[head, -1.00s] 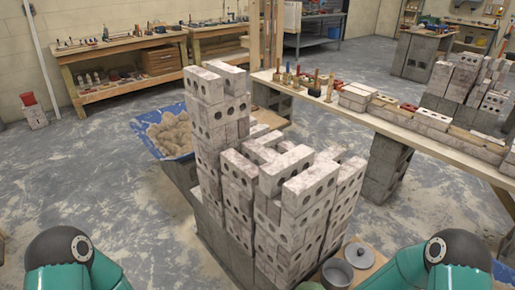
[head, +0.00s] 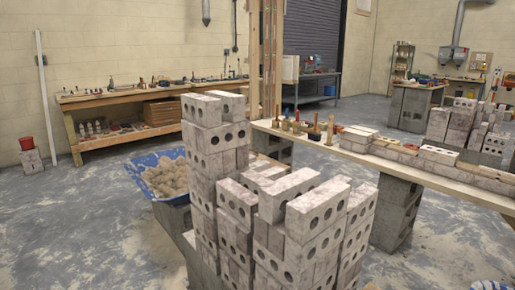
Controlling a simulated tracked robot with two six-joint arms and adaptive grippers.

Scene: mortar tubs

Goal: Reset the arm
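Neither gripper shows in the head view, and almost nothing of my arms is visible. A sliver at the bottom right edge may be part of my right arm, but it is too small to tell. A tall stack of pale perforated bricks (head: 317,212) stands in the middle foreground. Its back left column (head: 213,138) rises highest.
A blue tub (head: 145,173) of sandy material sits behind the stack. A plank bench (head: 436,174) on grey blocks (head: 396,212) runs to the right, with tools and bricks on it. A wooden workbench (head: 120,98) lines the wall. The floor (head: 85,225) at left is open.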

